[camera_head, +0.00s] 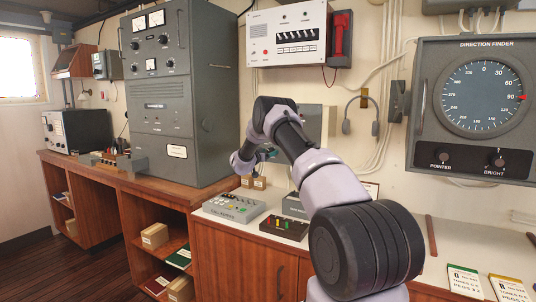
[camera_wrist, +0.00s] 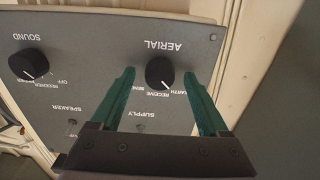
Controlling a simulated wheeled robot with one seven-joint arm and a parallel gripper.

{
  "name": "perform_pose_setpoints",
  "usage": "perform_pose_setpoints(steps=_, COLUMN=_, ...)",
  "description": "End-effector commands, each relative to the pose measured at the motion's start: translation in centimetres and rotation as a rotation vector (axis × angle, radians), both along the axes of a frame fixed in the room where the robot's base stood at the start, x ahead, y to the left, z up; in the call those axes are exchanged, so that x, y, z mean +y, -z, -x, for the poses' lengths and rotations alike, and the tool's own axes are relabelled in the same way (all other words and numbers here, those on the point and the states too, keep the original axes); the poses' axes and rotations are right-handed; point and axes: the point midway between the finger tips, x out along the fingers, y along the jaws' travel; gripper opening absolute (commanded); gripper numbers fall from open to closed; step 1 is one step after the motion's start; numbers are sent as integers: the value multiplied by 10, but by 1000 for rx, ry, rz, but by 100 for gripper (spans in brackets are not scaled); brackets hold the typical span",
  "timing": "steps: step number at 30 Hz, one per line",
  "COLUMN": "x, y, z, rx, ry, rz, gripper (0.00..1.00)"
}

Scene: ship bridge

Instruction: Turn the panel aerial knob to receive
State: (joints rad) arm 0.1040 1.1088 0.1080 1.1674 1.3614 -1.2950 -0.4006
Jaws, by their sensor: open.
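The grey panel (camera_wrist: 100,45) fills much of the wrist view, with its lettering upside down. The black aerial knob (camera_wrist: 159,71) sits below the word AERIAL in that view, with SEND, RECEIVE and EARTH marked around it. Its white pointer line is at the lower side, near RECEIVE and EARTH; I cannot tell exactly which it meets. My gripper (camera_wrist: 160,76) is open, its green fingers one on each side of the knob with gaps showing. In the head view the panel (camera_head: 312,120) is on the wall, partly hidden by my arm.
A second black knob, marked SOUND (camera_wrist: 28,64), is on the same panel, left of my gripper. Small switches sit lower on the panel.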

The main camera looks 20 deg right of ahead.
Motion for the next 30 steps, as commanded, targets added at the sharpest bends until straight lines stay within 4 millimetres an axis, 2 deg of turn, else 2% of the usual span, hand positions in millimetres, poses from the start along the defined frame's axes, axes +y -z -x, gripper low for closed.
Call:
perform_pose_setpoints(steps=2, x=0, y=0, z=0, rx=0, ry=0, rz=0, gripper=78)
perform_pose_setpoints(steps=3, x=0, y=0, z=0, rx=0, ry=0, rz=0, gripper=71)
perform_pose_setpoints(steps=5, x=0, y=0, z=0, rx=0, ry=0, rz=0, gripper=48)
perform_pose_setpoints(steps=6, x=0, y=0, z=0, rx=0, ry=0, rz=0, gripper=32)
perform_pose_setpoints(steps=9, x=0, y=0, z=0, rx=0, ry=0, rz=0, gripper=0)
perform_pose_setpoints(steps=20, x=1, y=1, z=0, rx=-44, ry=0, rz=-36, gripper=0)
perform_pose_setpoints(steps=30, x=2, y=1, z=0, rx=-235, ry=-1, rz=-186, gripper=0)
